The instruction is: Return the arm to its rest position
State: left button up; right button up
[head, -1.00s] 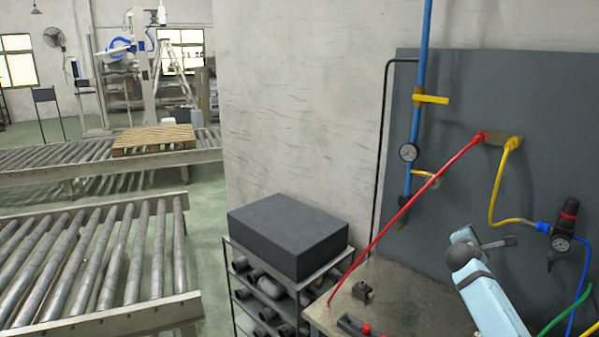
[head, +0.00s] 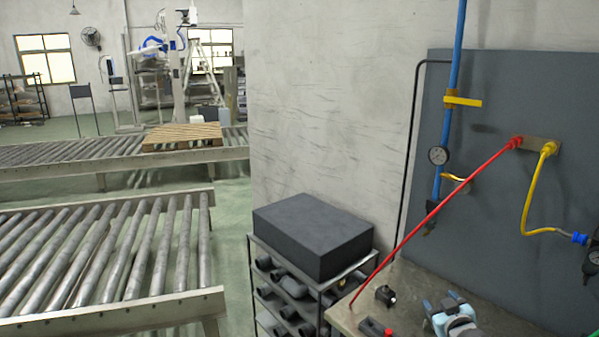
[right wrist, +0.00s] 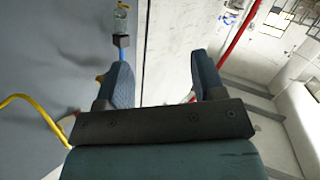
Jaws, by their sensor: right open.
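My right arm shows in the head view as a light blue and dark form low at the right, over the bench. Its gripper (head: 446,312) is partly cut off by the bottom edge there. In the right wrist view the two dark blue fingers of my right gripper (right wrist: 160,70) stand well apart, with nothing between them. My left arm and gripper are in neither view.
A grey bench (head: 345,318) holds a small black fitting (head: 385,295). A red hose (head: 430,216) slants from the dark wall panel (head: 490,200) to the bench. A dark box (head: 313,238) tops the shelf rack. Roller conveyors (head: 110,255) lie left.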

jog(key=s+a+f+g+y, duration=0.1)
jog(key=s+a+f, duration=0.5)
jog(key=s, duration=0.4)
jog(key=s+a+f+g+y, duration=0.15)
jog(key=s+a+f, duration=0.25)
jog(key=s+f, duration=0.5)
jog(key=s+a+g, duration=0.1)
jog(key=s+a, duration=0.2)
jog(key=s, duration=0.7)
jog(key=s+a+f+g, duration=0.1)
jog(key=s+a, duration=0.2)
jog(key=s, duration=0.7)
jog(key=shift+s+a+f+m, duration=0.15)
jog(key=shift+f+m, duration=0.15)
jog(key=shift+m, duration=0.1)
